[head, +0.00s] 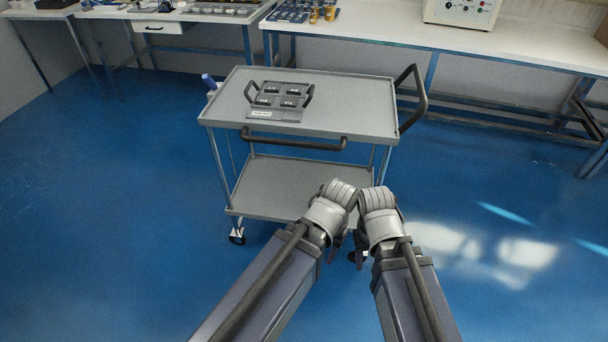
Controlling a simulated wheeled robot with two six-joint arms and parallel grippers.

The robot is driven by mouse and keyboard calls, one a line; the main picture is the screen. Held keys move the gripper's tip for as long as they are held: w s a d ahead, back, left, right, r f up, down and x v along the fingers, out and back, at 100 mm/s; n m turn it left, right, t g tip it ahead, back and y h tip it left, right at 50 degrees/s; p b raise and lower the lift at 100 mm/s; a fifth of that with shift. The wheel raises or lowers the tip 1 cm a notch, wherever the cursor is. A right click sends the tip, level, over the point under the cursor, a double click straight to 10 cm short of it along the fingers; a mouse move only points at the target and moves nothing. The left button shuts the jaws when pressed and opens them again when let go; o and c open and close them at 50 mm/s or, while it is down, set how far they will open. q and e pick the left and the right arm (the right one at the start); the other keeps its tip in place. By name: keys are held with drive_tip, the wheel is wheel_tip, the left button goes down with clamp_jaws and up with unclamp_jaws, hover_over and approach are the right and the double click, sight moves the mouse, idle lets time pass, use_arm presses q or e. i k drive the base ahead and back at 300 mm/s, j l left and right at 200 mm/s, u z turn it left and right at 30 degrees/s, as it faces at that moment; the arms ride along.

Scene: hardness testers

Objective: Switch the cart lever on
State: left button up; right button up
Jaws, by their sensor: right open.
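A grey two-shelf cart (340,116) stands ahead of me in the head view. A small lever with a blue grip (208,81) sticks up at the cart's left edge and leans to the left; I take it for the cart lever. My left gripper (335,246) and right gripper (361,242) are side by side in front of the cart's lower right corner, well away from the lever. The right gripper is open and looks empty. The left gripper's fingers point down and are mostly hidden behind its wrist.
A dark tray with handles (281,101) holds several dark blocks on the cart top. A black bar (293,143) runs along the front, and a black push handle (413,96) is at right. Benches (400,33) stand behind. Blue floor (100,220) is clear at left.

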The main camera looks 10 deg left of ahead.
sight(206, 77)
drive_tip(key=i+j+u, duration=0.1)
drive_tip(key=u, duration=0.35)
drive_tip(key=i+u, duration=0.4)
drive_tip(key=i+l+u, duration=0.1)
drive_tip(key=u, duration=0.35)
drive_tip(key=l+u, duration=0.15)
